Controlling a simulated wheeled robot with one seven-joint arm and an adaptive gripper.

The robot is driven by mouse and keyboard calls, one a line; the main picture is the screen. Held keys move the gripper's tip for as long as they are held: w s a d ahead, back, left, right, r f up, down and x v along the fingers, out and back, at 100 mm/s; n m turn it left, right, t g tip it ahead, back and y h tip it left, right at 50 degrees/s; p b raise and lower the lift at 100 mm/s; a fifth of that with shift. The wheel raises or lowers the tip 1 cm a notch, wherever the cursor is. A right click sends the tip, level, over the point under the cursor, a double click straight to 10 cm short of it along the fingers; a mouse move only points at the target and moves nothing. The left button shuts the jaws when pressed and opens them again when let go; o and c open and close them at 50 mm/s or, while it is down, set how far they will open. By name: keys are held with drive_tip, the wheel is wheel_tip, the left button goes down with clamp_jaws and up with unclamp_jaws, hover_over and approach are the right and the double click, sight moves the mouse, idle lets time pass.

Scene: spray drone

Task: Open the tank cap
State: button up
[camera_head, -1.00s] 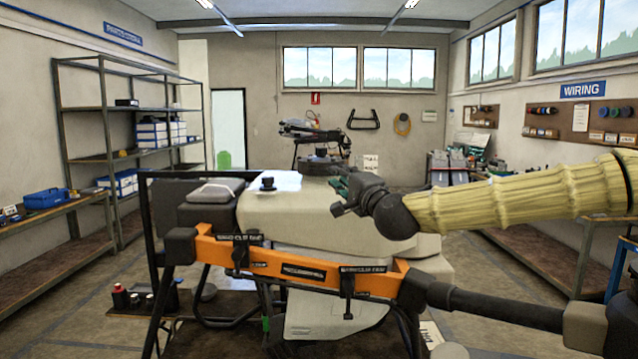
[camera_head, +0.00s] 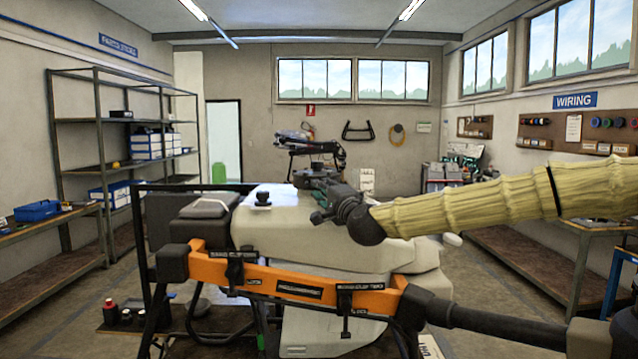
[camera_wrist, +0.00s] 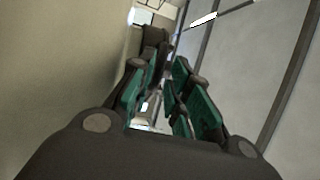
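The spray drone's pale tank (camera_head: 285,228) stands in the middle of the head view. A wide dark round cap (camera_head: 314,177) sits on top toward the back, partly hidden by my gripper (camera_head: 320,196). My gripper reaches in from the right, low over the tank top, with its tips close to the cap. I cannot tell whether they touch. In the wrist view my gripper (camera_wrist: 168,75) has its green-padded fingers apart, with a clear gap between. A dark shape (camera_wrist: 155,38) shows by the left fingertip; it may be the cap.
A small black knob (camera_head: 263,198) stands on the tank top, left of the cap. An orange bar (camera_head: 300,284) with black clamps crosses the drone's front. A dark frame post (camera_head: 142,240) rises at left. Shelves (camera_head: 120,150) line the left wall.

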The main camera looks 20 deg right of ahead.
drive_tip(key=shift+w+a+r+p, duration=0.1)
drive_tip(key=shift+w+p, duration=0.1)
drive_tip(key=shift+w, duration=0.5)
drive_tip(key=shift+w+a+r+p, duration=0.1)
drive_tip(key=shift+w+p, duration=0.05)
drive_tip(key=shift+w, duration=0.5)
drive_tip(key=shift+c, duration=0.2)
clamp_jaws()
